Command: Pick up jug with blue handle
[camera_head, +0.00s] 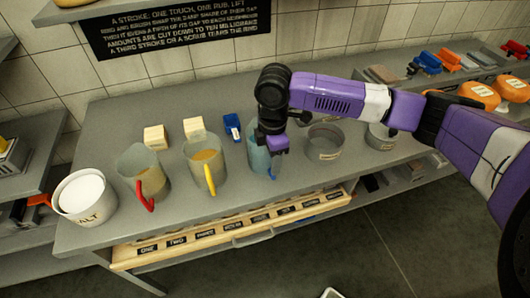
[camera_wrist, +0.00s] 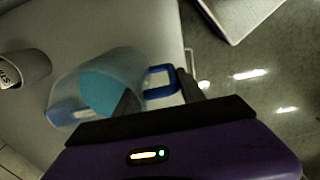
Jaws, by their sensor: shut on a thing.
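The jug with the blue handle (camera_head: 258,160) is translucent, holds blue contents, and stands roughly upright at the grey counter's front, right of two other jugs. In the wrist view its body (camera_wrist: 70,88) is left of centre, with its blue handle (camera_wrist: 149,93) on the right. My gripper (camera_head: 273,165) comes down over the jug and is shut on it. In the wrist view, one dark finger of my gripper (camera_wrist: 156,98) is on each side of the handle area. The exact contact is partly hidden. I cannot tell whether the jug's base touches the counter.
A red-handled jug (camera_head: 133,163) and a yellow-handled jug (camera_head: 202,157) stand to the left, with a salt tub (camera_head: 84,194) beyond. A grey round mould (camera_head: 325,142) is close on the right. A labelled wooden rack (camera_head: 225,232) runs below the counter's front edge.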

